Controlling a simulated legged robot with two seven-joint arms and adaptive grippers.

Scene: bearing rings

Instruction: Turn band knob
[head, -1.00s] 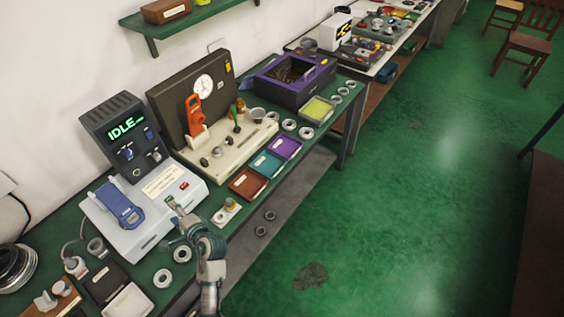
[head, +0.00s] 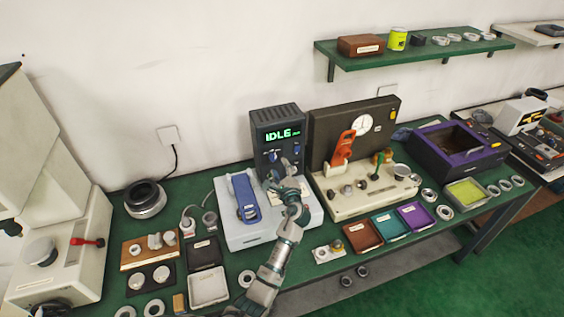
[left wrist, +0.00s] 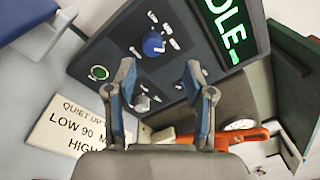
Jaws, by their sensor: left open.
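The dark control box (head: 278,121) stands at the back of a pale blue-grey base and its green display reads IDLE. Its sloped panel has a blue knob (left wrist: 153,43), a grey knob (left wrist: 141,103) and a green-ringed button (left wrist: 98,72). I cannot read which knob is the band knob. My left gripper (head: 285,168) is in front of the panel, and its arm hides part of the base. In the left wrist view my left gripper (left wrist: 160,72) is open and empty, its fingers pointing at the panel with the grey knob showing between them. My right gripper is not in view.
A blue handset-like part (head: 243,197) lies on the base left of my arm. A cream fixture (head: 365,197) with an orange lever (head: 343,148) stands close on the right. Brown, teal and purple trays line the bench front. A shelf (head: 420,48) hangs above on the right.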

